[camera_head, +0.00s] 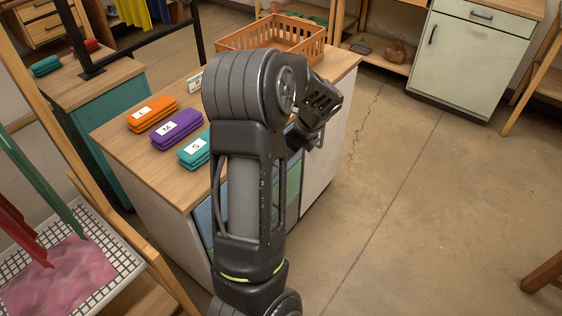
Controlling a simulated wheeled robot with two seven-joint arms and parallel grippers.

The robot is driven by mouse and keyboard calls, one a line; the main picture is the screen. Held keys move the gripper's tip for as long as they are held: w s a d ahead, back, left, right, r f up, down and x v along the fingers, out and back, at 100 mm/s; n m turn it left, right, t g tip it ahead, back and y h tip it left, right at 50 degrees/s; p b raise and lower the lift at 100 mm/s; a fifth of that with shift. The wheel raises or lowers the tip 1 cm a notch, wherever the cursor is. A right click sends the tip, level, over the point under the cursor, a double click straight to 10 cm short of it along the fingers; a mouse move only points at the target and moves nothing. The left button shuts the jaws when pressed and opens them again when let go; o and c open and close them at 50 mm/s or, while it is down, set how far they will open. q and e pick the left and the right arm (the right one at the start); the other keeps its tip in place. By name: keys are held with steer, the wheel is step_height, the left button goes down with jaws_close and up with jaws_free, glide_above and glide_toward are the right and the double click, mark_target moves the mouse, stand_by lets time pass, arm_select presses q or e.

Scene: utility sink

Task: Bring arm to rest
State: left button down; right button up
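One dark grey arm of mine (243,190) comes up from the bottom edge, just left of the middle, and I take it as my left arm. It rises to a large bent joint (240,85) in front of the wooden-topped counter. From there its far part folds over to the right and points down. The end of this arm, with the gripper (303,142), is beside the counter's right part, mostly hidden behind arm links. I cannot tell whether its fingers are open or shut. I see nothing held. My other arm is out of view.
The counter (120,140) carries folded orange (152,112), purple (177,128) and teal (196,150) cloths with labels, and an orange crate (275,36). A drying rack (120,245) with pink cloth stands lower left. A pale cabinet (468,60) is at back right. The right floor is open.

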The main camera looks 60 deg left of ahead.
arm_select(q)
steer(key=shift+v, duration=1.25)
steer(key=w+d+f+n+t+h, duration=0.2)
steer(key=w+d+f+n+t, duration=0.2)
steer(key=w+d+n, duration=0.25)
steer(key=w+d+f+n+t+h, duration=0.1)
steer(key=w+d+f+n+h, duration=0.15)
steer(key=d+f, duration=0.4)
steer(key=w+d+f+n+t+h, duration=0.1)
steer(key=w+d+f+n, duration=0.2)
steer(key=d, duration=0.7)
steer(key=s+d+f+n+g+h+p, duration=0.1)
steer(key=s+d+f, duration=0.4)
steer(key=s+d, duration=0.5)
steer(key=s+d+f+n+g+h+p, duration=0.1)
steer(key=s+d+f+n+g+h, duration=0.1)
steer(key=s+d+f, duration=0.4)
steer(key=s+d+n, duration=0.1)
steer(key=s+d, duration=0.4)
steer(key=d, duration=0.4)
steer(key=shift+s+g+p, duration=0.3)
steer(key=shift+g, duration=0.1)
